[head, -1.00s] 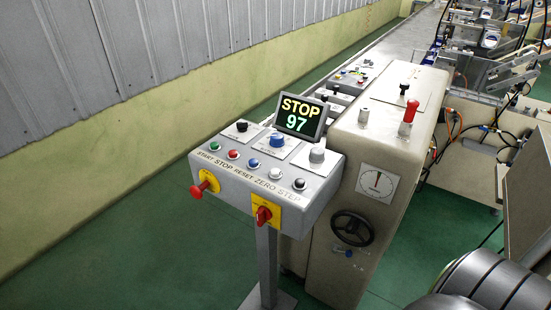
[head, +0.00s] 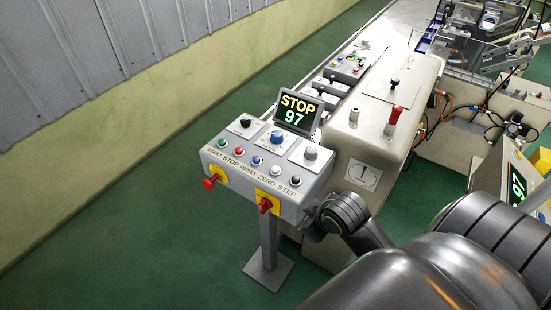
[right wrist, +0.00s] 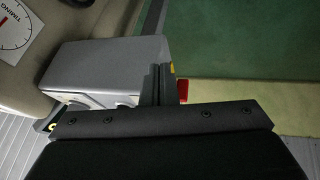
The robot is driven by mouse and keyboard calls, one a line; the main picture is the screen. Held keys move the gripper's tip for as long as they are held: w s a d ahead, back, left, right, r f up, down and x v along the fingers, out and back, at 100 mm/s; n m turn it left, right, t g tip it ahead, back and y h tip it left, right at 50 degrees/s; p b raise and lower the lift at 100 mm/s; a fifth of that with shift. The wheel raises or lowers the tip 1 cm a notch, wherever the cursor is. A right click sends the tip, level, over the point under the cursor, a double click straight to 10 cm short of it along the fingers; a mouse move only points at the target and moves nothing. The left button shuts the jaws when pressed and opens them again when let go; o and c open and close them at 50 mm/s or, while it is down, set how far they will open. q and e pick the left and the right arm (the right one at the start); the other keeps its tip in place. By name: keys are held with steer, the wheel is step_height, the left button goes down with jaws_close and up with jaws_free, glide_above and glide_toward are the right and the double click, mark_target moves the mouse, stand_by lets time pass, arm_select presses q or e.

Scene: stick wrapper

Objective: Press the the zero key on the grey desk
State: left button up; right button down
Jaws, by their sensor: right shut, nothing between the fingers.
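The grey desk (head: 235,180) stands on a post. Its front row has a green START, red STOP, blue RESET, pale ZERO and black STEP key. The zero key (head: 275,171) is the pale one, between the blue and black keys. A screen above reads STOP 97. My right gripper (head: 312,228) is low by the desk's right end, partly hidden by my own wrist. In the right wrist view its fingers (right wrist: 160,84) are together and empty, in front of the desk's grey side (right wrist: 105,68). The zero key cannot be made out there. My left gripper is out of view.
Red knobs on yellow plates (head: 211,180) stick out from the desk's front. A beige machine (head: 375,135) with a dial and a red-topped lever stands close on the right. Green floor (head: 130,215) is open at the left.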

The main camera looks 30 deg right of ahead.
mark_target(278, 172)
steer(key=w+r+n, duration=0.1)
steer(key=w+r, duration=0.1)
steer(key=w, duration=0.1)
steer(key=w+r+n+t, duration=0.1)
steer(key=w+r, duration=0.1)
steer(key=w, duration=0.1)
steer(key=w+r+n, duration=0.1)
steer(key=w+r, duration=0.1)
steer(key=w, duration=0.1)
steer(key=shift+w+d+r+n+t+y, duration=0.3)
steer(key=shift+w+d+r+t+y, duration=0.05)
steer(key=shift+w+d+t+y, duration=0.05)
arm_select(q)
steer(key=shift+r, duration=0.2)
arm_select(e)
steer(key=w+d+r+n+t, duration=0.1)
steer(key=w+r+n, duration=0.1)
steer(key=w+r, duration=0.5)
steer(key=shift+w+n+t+y, duration=0.3)
steer(key=shift+w+n, duration=0.05)
steer(key=shift+n, duration=0.05)
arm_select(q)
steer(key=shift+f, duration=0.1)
arm_select(e)
steer(key=shift+f, duration=0.1)
